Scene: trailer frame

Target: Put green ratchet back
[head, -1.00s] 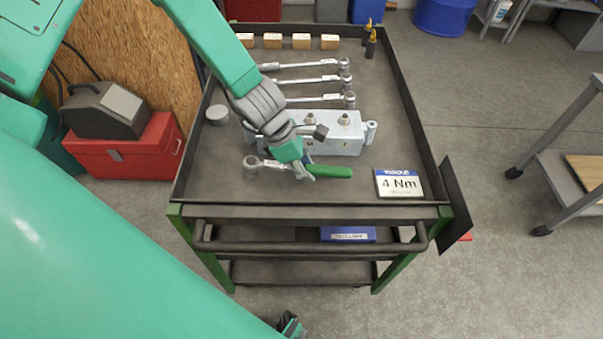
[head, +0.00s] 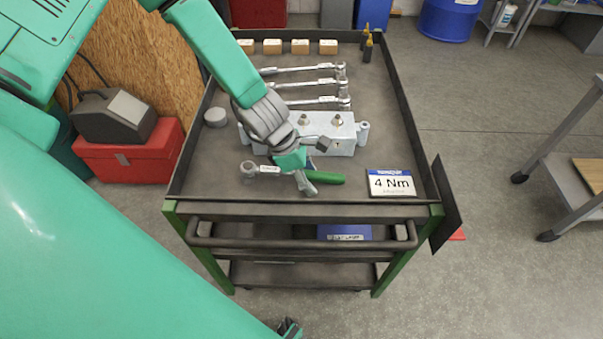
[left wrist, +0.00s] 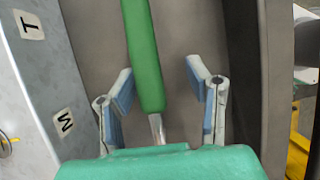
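The green ratchet (head: 331,178) lies on the cart's top tray near the front edge, its metal head to the left and green handle to the right. My left gripper (head: 305,183) is over its middle and hides part of it. In the left wrist view the green handle (left wrist: 143,55) runs between the two fingers of my left gripper (left wrist: 158,85). The fingers are open, with a gap on both sides of the handle. A small dark and green part at the bottom edge may be my right gripper (head: 290,328); its fingers cannot be made out.
A grey metal block (head: 335,133) stands just behind the ratchet. Several silver ratchets (head: 305,85) lie behind it. A "4 Nm" sign (head: 391,184) stands at the tray's front right. The raised tray rim (head: 300,210) runs close in front.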

